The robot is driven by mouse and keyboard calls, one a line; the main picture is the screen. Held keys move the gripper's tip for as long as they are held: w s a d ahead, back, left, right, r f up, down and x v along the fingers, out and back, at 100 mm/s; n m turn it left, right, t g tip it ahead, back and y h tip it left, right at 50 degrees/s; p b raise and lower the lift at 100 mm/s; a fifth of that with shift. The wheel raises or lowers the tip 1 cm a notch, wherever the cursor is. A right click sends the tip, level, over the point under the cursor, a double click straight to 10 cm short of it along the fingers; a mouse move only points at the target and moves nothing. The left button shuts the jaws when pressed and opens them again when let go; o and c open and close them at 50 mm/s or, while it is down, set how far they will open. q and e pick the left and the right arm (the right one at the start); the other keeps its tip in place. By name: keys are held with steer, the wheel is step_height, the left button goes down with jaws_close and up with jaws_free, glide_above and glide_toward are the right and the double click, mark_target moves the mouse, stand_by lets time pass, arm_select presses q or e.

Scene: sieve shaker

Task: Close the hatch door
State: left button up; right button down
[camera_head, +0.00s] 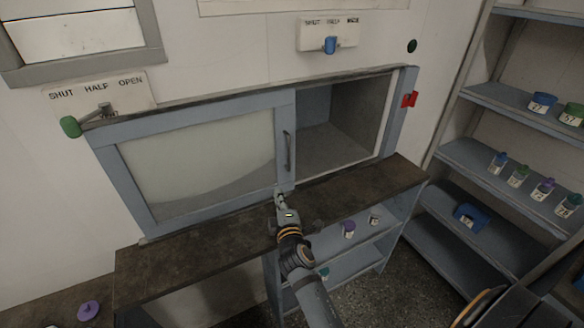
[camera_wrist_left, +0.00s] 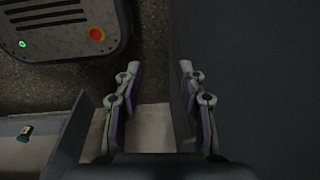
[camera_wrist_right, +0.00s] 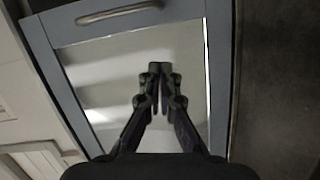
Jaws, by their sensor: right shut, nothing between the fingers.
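The hatch door (camera_head: 195,165) is a blue-framed panel with a pale pane and a dark upright handle (camera_head: 287,151) near its right edge. It covers the left part of the hatch; the right part is an open grey recess (camera_head: 340,125). My right gripper (camera_head: 281,199) is shut and empty, in front of the door's lower right corner, below the handle. I cannot tell whether it touches the frame. In the right wrist view the shut fingers (camera_wrist_right: 160,70) lie across the pane, with the handle (camera_wrist_right: 118,12) beyond. My left gripper (camera_wrist_left: 160,72) is open and empty.
A dark ledge (camera_head: 205,245) runs below the hatch, with shelves of small jars under it. A red catch (camera_head: 409,99) sits on the hatch's right frame.

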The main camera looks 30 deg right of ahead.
steer(key=shift+r, duration=0.15)
steer(key=b, duration=0.3)
glide_toward(281, 167)
steer(key=w+a, duration=0.1)
steer(key=w, duration=0.2)
steer(key=w+a, duration=0.1)
steer(key=shift+w+a+r, duration=0.1)
steer(key=shift+w+a, duration=0.2)
steer(key=shift+w, duration=0.1)
steer(key=d, duration=0.4)
steer(key=shift+s+f+p, duration=0.1)
steer(key=shift+f+p, duration=0.15)
steer(key=shift+p, duration=0.05)
steer(key=shift+a, duration=0.1)
